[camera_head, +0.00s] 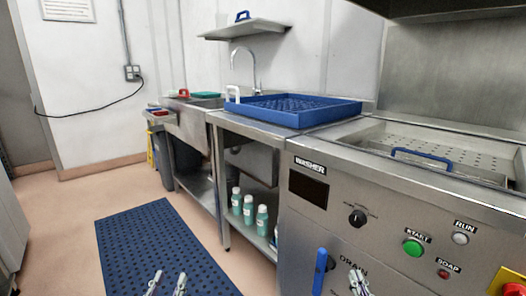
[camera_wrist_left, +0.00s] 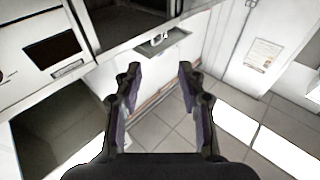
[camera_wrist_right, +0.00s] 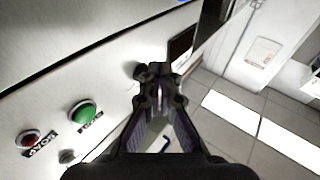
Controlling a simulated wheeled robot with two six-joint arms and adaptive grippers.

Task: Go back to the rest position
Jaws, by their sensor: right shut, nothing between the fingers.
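My left gripper (camera_head: 166,283) is at the bottom edge of the head view, in front of the blue perforated floor mat (camera_head: 160,240). In the left wrist view its two fingers (camera_wrist_left: 160,85) stand wide apart with nothing between them. My right gripper (camera_head: 359,283) is at the bottom of the head view, in front of the washer's panel. In the right wrist view its fingers (camera_wrist_right: 160,80) are together and hold nothing. Most of both arms is out of view.
The steel washer (camera_head: 325,215) carries a green button (camera_head: 413,248), a black knob (camera_head: 357,217) and a blue handle (camera_head: 320,271) near my right gripper. A blue rack (camera_head: 290,109) lies on the counter. Several bottles (camera_head: 248,211) stand below. The floor at left is clear.

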